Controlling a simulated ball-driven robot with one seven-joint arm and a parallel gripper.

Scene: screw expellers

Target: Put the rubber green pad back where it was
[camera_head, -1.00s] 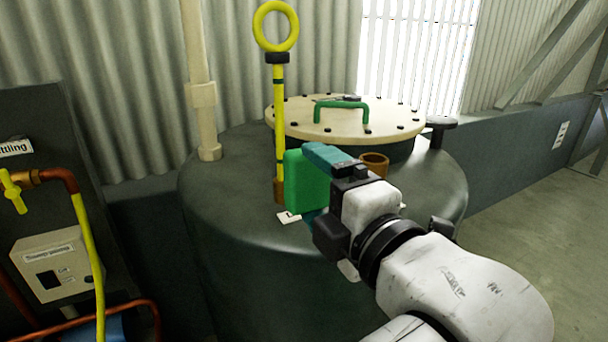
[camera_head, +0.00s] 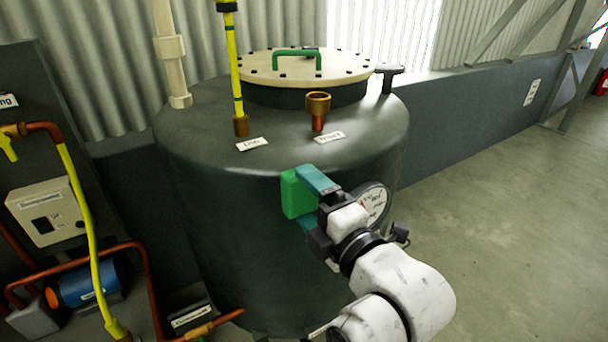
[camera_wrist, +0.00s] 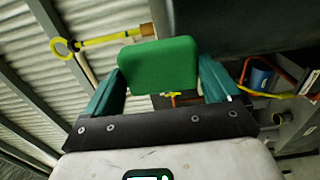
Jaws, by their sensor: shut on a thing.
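The green rubber pad (camera_head: 297,194) is held between the teal fingers of my gripper (camera_head: 312,203). In the head view it is in front of the dark tank's side, below the tank's top edge. In the wrist view the pad (camera_wrist: 159,65) spans the space between the two fingers (camera_wrist: 160,82), which are shut on it. I cannot tell whether the pad touches the tank.
The dark tank (camera_head: 225,220) has a cream lid with a green handle (camera_head: 297,55), a yellow dipstick (camera_head: 236,75) in a copper socket, and an open copper cup (camera_head: 318,106). A round gauge (camera_head: 374,203) is just right of my gripper. Copper pipes (camera_head: 150,290) run at lower left. Floor at right is clear.

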